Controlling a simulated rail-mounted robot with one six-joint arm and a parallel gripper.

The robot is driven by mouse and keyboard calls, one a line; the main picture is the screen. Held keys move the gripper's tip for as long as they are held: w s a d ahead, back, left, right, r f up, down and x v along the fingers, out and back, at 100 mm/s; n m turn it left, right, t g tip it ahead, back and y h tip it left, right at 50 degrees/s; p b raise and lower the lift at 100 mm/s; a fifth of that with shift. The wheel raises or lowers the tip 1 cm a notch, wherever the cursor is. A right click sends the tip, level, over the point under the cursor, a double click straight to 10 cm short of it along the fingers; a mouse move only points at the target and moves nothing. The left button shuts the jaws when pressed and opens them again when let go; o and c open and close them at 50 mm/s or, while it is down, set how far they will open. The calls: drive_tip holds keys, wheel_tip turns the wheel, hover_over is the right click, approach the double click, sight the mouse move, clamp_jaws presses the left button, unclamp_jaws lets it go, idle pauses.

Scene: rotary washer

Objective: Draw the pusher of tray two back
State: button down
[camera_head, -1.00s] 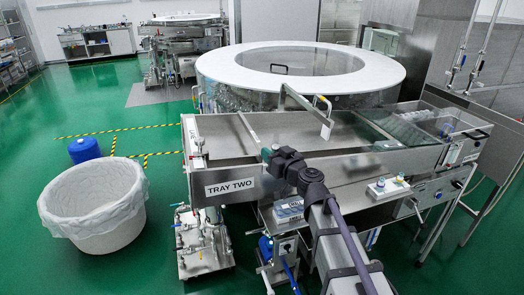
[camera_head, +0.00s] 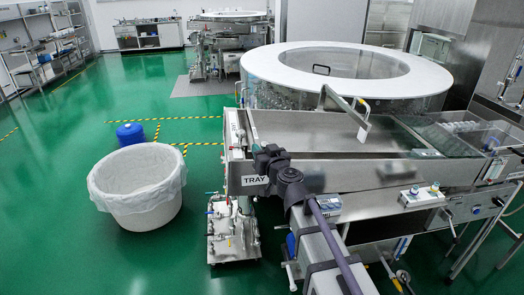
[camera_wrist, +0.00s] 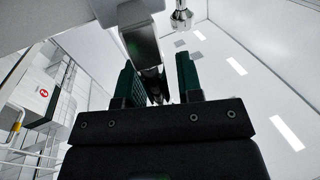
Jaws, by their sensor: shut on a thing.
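Tray two (camera_head: 375,172) is a long shallow steel tray in front of the round washer. My arm now covers part of its "TRAY TWO" label (camera_head: 254,181). The pusher (camera_head: 252,124) is a thin metal bar lying across the tray close to its left end. My gripper (camera_head: 260,152) is at the bar's near end, over the tray's front wall. In the wrist view my gripper (camera_wrist: 160,68) has its two green-padded fingers on either side of a metal piece of the pusher (camera_wrist: 143,45). My arm hides the exact contact in the head view.
The round washer (camera_head: 275,62) with a white rim stands behind the tray. A white lined bin (camera_head: 137,220) and a blue drum (camera_head: 130,134) stand on open green floor at left.

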drive_tip(key=shift+a, duration=0.15)
drive_tip(key=c, duration=1.1)
unclamp_jaws()
drive_tip(key=shift+a, duration=0.2)
drive_tip(key=shift+o, duration=0.2)
drive_tip(key=v, duration=1.1)
